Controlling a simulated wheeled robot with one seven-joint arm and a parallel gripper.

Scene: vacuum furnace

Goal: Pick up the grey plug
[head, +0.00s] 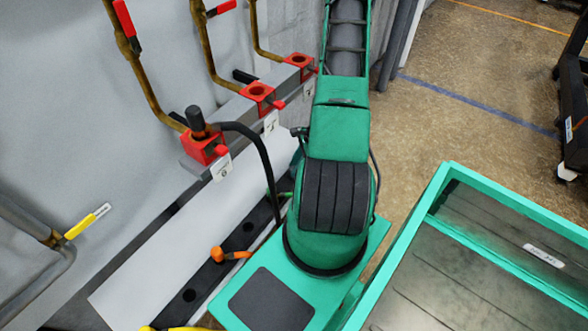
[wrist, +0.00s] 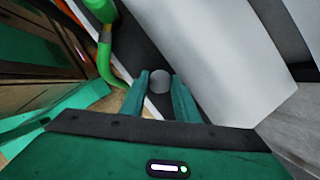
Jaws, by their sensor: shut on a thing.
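The grey plug (wrist: 159,80) shows as a round grey end between the two teal fingertips of my gripper (wrist: 159,92) in the wrist view. The fingers are shut on it from both sides. A dark strip lies behind the plug. I cannot tell whether the plug still sits in a hole of that strip or is clear of it. In the head view my green arm hides the gripper and the plug.
A black strip (head: 190,295) with holes runs along a white ledge (head: 160,260) and carries an orange plug (head: 217,254). Red blocks (head: 204,146) line the furnace wall; the nearest holds a dark plug (head: 196,118) with a black hose. A green-framed table (head: 470,255) stands at right.

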